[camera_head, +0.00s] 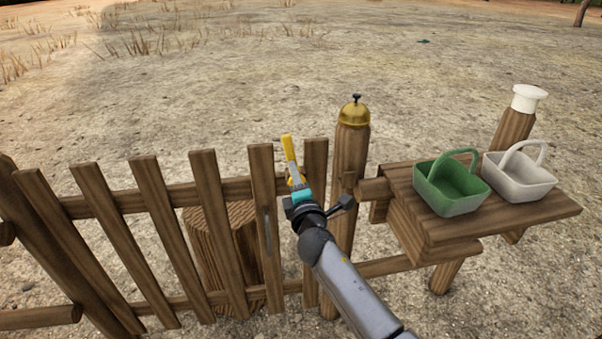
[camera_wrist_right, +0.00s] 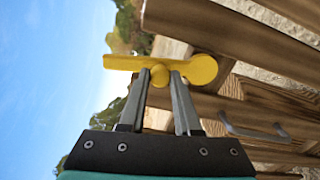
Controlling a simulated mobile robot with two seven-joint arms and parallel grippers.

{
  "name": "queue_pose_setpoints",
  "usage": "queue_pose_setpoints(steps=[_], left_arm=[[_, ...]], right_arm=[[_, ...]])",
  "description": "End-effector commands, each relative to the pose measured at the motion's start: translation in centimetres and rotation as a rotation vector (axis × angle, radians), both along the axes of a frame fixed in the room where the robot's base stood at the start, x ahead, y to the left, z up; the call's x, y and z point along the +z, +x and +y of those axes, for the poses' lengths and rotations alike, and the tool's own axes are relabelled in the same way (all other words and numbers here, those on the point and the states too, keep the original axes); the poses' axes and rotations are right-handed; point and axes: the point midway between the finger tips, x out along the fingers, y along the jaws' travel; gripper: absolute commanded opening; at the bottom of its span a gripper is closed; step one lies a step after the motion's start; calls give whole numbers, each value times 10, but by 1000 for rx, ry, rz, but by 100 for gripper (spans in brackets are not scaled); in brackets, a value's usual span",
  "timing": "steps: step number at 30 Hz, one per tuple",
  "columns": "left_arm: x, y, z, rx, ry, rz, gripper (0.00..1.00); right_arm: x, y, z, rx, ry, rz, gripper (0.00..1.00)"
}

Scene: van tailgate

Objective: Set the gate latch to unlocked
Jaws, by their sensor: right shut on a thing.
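The gate latch is a yellow lever (camera_head: 289,150) near the top of the wooden gate (camera_head: 206,180), beside the gate post. In the head view it points up and away from me. In the right wrist view the yellow lever (camera_wrist_right: 205,70) has a long flat arm, a rounded end and a small knob. My right gripper (camera_head: 296,180) is at the latch, and its two fingers (camera_wrist_right: 160,78) are shut on the knob. The gripper hides part of the latch in the head view. My left gripper is not in view.
A post with a gold bell (camera_head: 354,113) stands just right of the latch. A wooden shelf (camera_head: 545,211) farther right holds a green basket (camera_head: 450,190) and a white basket (camera_head: 520,180). A grey handle (camera_wrist_right: 255,131) is on the gate. A stump (camera_head: 222,250) stands behind it.

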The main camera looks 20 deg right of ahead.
Motion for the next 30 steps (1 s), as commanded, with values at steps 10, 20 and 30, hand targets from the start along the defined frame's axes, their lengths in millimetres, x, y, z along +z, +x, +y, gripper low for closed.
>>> queue_pose_setpoints(steps=[10, 20, 30], left_arm=[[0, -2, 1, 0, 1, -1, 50], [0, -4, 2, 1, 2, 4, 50], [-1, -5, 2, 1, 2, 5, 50]], right_arm=[[-1, 2, 8, 2, -135, 30, 0], [-2, 3, 9, 1, -158, 36, 0], [-2, 3, 9, 1, -157, 36, 45]])
